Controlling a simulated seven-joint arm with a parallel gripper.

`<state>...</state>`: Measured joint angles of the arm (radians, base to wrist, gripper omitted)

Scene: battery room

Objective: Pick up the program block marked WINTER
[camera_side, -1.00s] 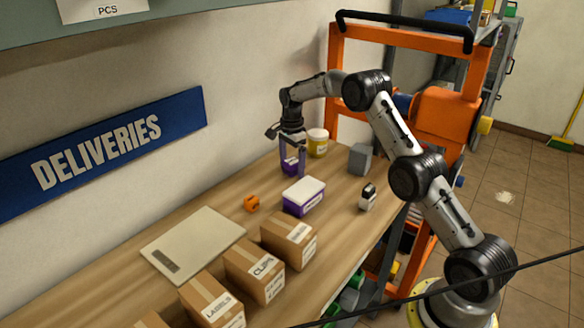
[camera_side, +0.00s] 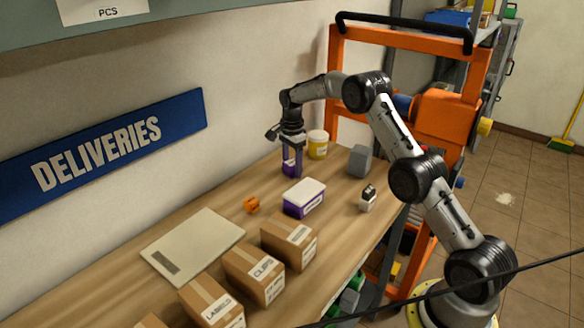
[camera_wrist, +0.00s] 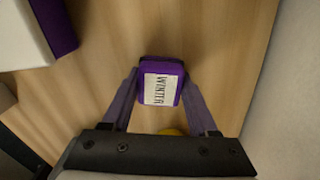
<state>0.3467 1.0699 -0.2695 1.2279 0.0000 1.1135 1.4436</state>
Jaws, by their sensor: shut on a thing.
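The program block marked WINTER (camera_wrist: 161,84) is purple with a white label and sits between my fingertips in the wrist view. In the side view the purple block (camera_side: 290,168) shows low between the fingers, at or close to the wooden bench top. My gripper (camera_side: 292,164) points down, shut on the block. In the wrist view my gripper (camera_wrist: 160,90) has a finger against each side of it. I cannot tell whether the block touches the bench.
A purple box with a white lid (camera_side: 304,198) stands close by. A yellow tub (camera_side: 318,144), grey cube (camera_side: 360,159), small dark-topped bottle (camera_side: 367,198) and orange piece (camera_side: 252,205) are around it. Cartons (camera_side: 254,272) line the front; a flat grey scale (camera_side: 193,245) lies left.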

